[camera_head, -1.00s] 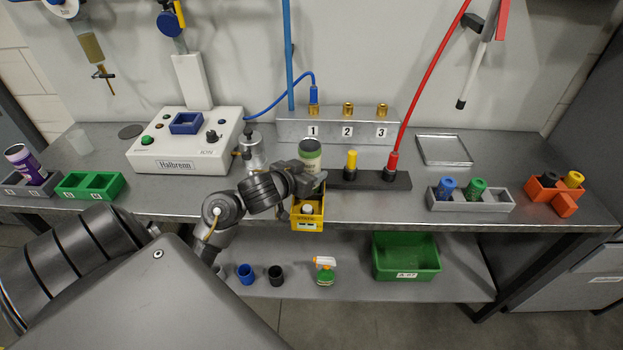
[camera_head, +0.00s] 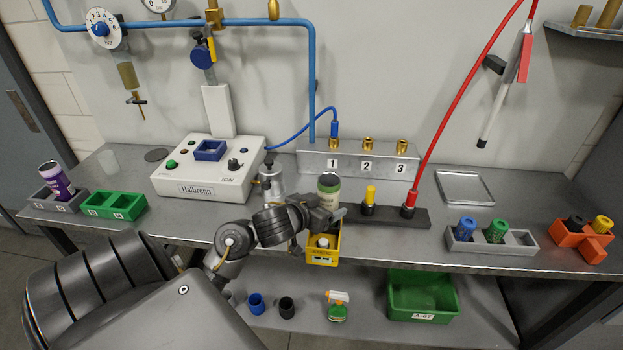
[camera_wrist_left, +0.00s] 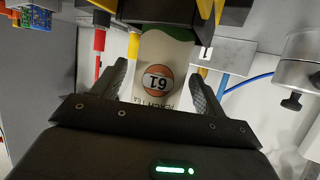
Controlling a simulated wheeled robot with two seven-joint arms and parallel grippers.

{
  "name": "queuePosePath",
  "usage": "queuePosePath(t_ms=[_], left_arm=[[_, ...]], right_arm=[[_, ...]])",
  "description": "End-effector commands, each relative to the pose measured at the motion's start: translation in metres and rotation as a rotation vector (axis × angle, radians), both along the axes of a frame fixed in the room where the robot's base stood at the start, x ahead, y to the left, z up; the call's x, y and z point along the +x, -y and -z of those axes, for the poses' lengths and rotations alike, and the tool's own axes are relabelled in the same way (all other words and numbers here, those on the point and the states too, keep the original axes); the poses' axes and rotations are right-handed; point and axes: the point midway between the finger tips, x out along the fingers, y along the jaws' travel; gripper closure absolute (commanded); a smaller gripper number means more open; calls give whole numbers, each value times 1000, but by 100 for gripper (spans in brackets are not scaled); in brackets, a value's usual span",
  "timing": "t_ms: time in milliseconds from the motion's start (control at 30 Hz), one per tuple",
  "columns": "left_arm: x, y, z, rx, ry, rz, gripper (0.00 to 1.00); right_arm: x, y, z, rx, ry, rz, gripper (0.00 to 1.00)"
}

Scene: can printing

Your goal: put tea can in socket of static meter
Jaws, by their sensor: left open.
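The tea can (camera_head: 328,186), green and cream, stands upright at the workbench's middle, just behind a yellow bin. My left gripper (camera_head: 330,212) is at the can's lower part. The can's base is hidden in the head view. My right gripper is not in view.
A yellow bin (camera_head: 323,257) sits at the bench's front edge. A black block (camera_head: 392,219) with yellow and red plugs is right of the can. A metal fixture (camera_head: 271,184) stands between meter and can. A purple can (camera_head: 54,178) is in a grey holder at left.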

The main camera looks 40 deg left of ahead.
Motion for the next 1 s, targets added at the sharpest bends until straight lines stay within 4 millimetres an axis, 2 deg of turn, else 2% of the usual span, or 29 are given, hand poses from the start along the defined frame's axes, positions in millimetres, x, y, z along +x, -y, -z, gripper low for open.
queuePosePath(t_ms=[100,367,400,633,1000], left_arm=[[-23,2,-12,6,-2,3,27],[-76,6,-33,5,-3,4,27],[-80,7,-39,-6,-5,2,27],[-98,8,-43,-3,-2,2,27],[-100,7,-42,1,0,1,27]], right_arm=[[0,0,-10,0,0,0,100],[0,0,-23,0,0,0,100],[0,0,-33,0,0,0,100],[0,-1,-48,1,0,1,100],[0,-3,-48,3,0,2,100]])
